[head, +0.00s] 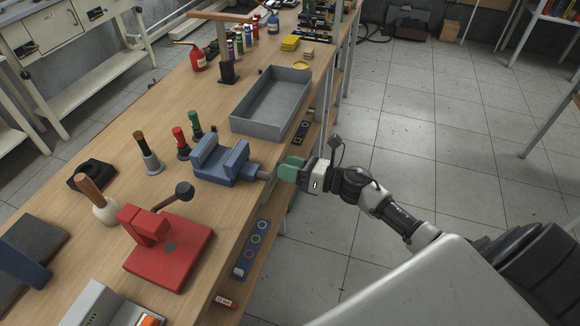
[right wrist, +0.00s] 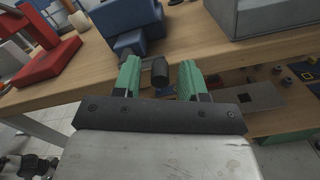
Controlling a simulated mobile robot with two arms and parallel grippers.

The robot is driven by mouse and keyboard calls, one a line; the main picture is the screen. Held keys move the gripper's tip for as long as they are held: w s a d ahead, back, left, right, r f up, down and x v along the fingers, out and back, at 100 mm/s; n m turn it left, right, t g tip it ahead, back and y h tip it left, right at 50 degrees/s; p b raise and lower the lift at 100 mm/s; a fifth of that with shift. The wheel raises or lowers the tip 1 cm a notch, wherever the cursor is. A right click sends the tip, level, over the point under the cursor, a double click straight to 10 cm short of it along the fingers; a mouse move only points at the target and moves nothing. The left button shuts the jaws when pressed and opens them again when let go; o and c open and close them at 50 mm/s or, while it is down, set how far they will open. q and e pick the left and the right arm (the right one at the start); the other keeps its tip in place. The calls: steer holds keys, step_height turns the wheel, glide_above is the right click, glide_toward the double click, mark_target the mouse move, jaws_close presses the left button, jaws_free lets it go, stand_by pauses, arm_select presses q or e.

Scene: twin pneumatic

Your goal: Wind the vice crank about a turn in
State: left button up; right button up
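The blue vice (head: 222,163) sits at the near edge of the wooden bench, and part of it shows in the right wrist view (right wrist: 127,20). Its crank (head: 265,174) sticks out past the edge toward my right gripper (head: 288,168). The fingers are apart, with a clear gap at the right finger. I cannot tell whether the left finger touches the knob. My left gripper is not in view.
A grey tray (head: 272,104) stands behind the vice. A red toggle press (head: 168,250) stands in front of it on the bench. Several bottles with coloured tops and tools lie farther off. The floor (head: 420,150) right of the bench is clear.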

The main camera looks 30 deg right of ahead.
jaws_close()
